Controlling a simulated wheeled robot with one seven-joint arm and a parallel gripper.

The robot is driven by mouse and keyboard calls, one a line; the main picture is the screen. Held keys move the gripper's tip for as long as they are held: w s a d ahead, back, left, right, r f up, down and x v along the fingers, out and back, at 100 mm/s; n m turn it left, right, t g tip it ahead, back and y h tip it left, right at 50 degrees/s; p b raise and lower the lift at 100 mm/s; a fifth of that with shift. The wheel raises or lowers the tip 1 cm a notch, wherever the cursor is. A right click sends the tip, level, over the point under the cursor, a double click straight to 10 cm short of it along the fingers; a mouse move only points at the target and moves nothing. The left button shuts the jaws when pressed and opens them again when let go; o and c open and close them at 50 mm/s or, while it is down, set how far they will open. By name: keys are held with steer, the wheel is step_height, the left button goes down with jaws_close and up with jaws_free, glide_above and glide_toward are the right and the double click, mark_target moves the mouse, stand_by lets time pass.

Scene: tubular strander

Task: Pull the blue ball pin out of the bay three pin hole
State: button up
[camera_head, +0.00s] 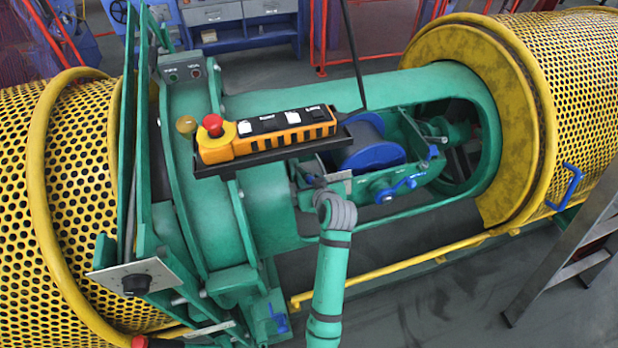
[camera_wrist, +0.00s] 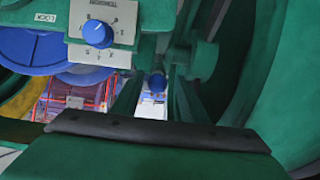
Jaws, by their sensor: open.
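The blue ball pin (camera_wrist: 157,83) shows in the wrist view as a small blue round end just past my fingers, beneath green framework. My gripper (camera_wrist: 158,93) is open, with one green finger on each side of the ball in the picture. I cannot tell whether either finger touches it. The pin's shaft and the hole are hidden behind the ball. In the head view my arm reaches up to the near side of the open bay, and my fingers cannot be made out there.
A blue dial knob (camera_wrist: 98,34) on a pale plate and a blue spool (camera_wrist: 30,50) lie left of the ball. A green wall (camera_wrist: 285,70) stands close at right. An orange button box (camera_head: 270,133) hangs over the bay's left side. A yellow rail (camera_head: 385,268) runs low in front.

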steer(key=shift+w+f, duration=0.1)
steer(key=shift+w, duration=0.05)
steer(key=shift+w+d, duration=0.1)
steer(key=shift+d, duration=0.05)
stand_by(0.6)
stand_by(0.4)
jaws_close()
steer(key=shift+s, duration=0.4)
steer(key=shift+v, duration=1.4)
